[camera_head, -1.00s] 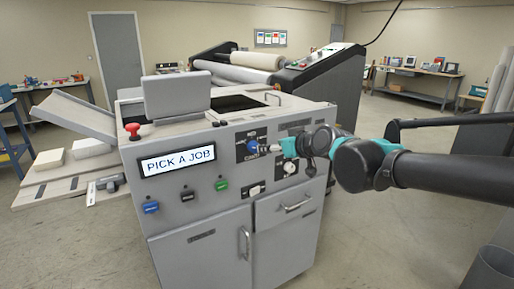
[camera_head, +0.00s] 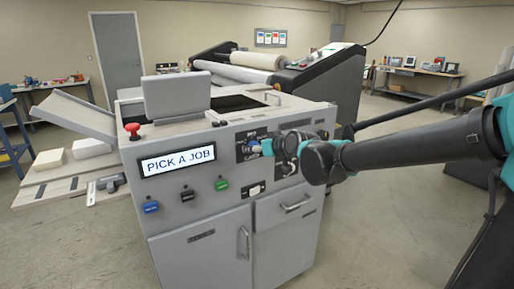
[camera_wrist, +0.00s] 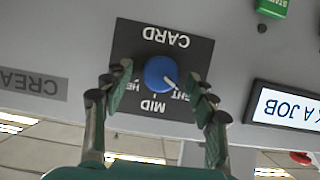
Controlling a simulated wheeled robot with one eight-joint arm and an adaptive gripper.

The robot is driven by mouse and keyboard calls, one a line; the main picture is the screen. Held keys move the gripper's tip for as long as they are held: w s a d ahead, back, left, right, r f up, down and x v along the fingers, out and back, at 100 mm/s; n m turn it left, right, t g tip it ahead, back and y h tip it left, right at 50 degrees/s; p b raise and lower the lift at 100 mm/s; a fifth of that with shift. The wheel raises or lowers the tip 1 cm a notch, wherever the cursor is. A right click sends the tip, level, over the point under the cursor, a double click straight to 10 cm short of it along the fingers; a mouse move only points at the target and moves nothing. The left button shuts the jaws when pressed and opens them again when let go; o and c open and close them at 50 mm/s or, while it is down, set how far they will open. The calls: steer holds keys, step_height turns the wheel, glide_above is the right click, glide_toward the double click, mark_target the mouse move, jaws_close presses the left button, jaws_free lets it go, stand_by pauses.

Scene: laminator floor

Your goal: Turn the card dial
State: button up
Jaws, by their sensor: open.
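The blue card dial (camera_wrist: 160,72) sits on a dark plate (camera_wrist: 187,47) with upside-down labels in the wrist view, "CARD" above it and "MID" below. In the head view the dial (camera_head: 253,144) is partly hidden by my gripper (camera_head: 265,147), which is at the machine's front panel.
The grey machine's screen (camera_head: 178,161) reads "PICK A JOB". Blue, black and green buttons (camera_head: 221,184) lie below it, and a red stop button (camera_head: 132,128) stands on top. A drawer handle (camera_head: 297,207) sticks out below the dial area. The floor in front is clear.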

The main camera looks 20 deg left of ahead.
steer(key=shift+c, duration=0.2)
steer(key=c, duration=1.1)
steer(key=shift+w+m, duration=0.1)
steer(key=shift+m, duration=0.2)
steer(key=m+g+y, duration=0.1)
steer(key=m, duration=0.1)
steer(key=m+g+y, duration=0.1)
steer(key=m, duration=0.2)
steer(key=m+g+y, duration=0.1)
steer(key=m+y, duration=0.1)
steer(key=shift+w+d+f+m, duration=0.25)
steer(key=shift+w+d+m, duration=0.05)
stand_by(0.3)
